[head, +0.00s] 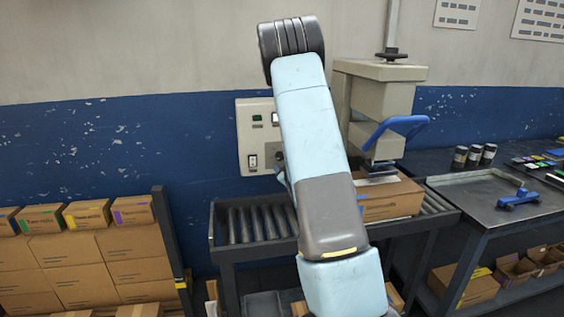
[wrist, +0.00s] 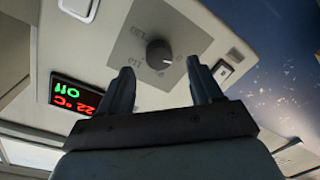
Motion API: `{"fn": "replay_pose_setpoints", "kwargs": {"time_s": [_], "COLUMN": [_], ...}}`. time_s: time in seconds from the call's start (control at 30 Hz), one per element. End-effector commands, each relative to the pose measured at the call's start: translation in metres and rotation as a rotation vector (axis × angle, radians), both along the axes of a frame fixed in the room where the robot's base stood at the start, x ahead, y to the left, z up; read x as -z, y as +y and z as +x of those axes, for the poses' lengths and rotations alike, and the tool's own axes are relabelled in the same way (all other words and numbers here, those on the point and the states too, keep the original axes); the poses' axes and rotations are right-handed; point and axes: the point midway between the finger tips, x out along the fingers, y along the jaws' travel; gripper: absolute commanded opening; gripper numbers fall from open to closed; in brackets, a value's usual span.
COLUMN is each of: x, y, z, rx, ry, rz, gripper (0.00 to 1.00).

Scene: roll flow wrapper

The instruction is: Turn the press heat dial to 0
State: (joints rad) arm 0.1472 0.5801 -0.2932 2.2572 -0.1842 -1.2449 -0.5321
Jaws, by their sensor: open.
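The heat dial (wrist: 159,54) is a dark round knob on a grey square plate, seen rotated in the wrist view. Printed numbers surround it, too small to read surely; a 0 seems to stand at its lower right. I cannot tell surely where its pointer aims. My gripper (wrist: 160,66) is open, its two fingers on either side of the dial in the picture; contact is not visible. A display (wrist: 75,95) shows a red 22 °C and a green Off, upside down. In the head view, my arm covers much of the control panel (head: 244,138), and my gripper is largely hidden.
A rocker switch (wrist: 223,72) sits beside the dial plate. The press (head: 378,95) with its blue handle (head: 395,128) stands right of my arm, over a carton (head: 390,199) on the roller conveyor (head: 250,225). Stacked boxes (head: 85,255) stand at left, a metal bench (head: 480,195) at right.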

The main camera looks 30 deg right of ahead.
Motion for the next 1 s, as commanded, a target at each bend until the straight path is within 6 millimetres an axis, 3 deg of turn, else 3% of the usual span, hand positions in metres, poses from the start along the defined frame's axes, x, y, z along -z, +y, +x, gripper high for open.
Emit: {"fn": "replay_pose_setpoints", "kwargs": {"time_s": [0.3, 0.5, 1.0], "x": [-0.001, -0.001, -0.002], "y": [0.013, 0.019, 0.022], "z": [-0.061, -0.085, -0.093], "rx": [0.002, 0.001, 0.0], "ry": [0.002, 0.002, 0.001], "rz": [0.0, 0.0, 0.0], "gripper": [0.65, 0.65, 0.65]}}
